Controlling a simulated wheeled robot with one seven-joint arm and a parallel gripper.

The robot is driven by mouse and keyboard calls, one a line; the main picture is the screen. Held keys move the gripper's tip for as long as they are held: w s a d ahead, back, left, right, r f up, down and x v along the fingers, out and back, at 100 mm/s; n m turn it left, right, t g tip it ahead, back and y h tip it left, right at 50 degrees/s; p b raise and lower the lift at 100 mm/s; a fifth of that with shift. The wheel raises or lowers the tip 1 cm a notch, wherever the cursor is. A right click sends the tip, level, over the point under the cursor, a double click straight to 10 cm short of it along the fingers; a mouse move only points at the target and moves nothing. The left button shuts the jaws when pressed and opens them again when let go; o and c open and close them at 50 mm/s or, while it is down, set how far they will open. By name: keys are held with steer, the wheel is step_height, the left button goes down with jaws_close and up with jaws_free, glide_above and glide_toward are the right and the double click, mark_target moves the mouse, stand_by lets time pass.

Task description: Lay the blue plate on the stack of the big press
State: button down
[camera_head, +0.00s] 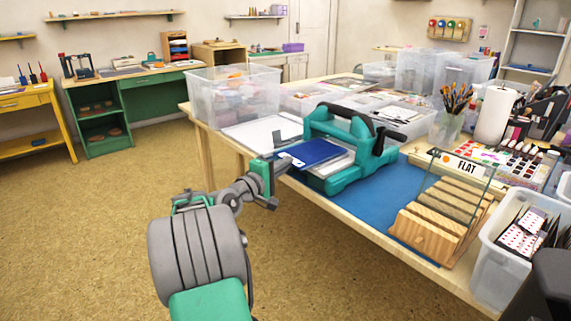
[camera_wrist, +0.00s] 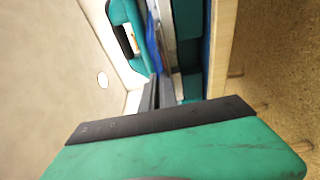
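The blue plate (camera_head: 316,152) is in the mouth of the big teal press (camera_head: 352,143), over a pale stack (camera_head: 336,167). I cannot tell whether it touches the stack. My gripper (camera_head: 286,160) is at the plate's near-left edge, outside the press. In the wrist view the dark fingers (camera_wrist: 163,88) are close together on the blue plate's edge (camera_wrist: 153,42), which is seen almost edge-on. The teal press (camera_wrist: 125,35) shows beyond. The fingertips' contact with the plate is partly hidden.
A blue mat (camera_head: 380,198) lies in front of the press. A wooden slotted rack (camera_head: 440,222) with a FLAT sign stands to the right. A white tray (camera_head: 250,134) lies left of the press, and a clear bin (camera_head: 232,92) stands behind it. The floor left of the table is clear.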

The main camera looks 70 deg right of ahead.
steer(key=shift+f, duration=0.2)
steer(key=c, duration=2.1)
jaws_free()
steer(key=o, duration=0.5)
steer(key=shift+w+a, duration=0.4)
steer(key=shift+a, duration=0.35)
steer(key=shift+w+a, duration=0.35)
steer(key=shift+a, duration=0.35)
steer(key=shift+w+a, duration=0.4)
steer(key=shift+a, duration=0.35)
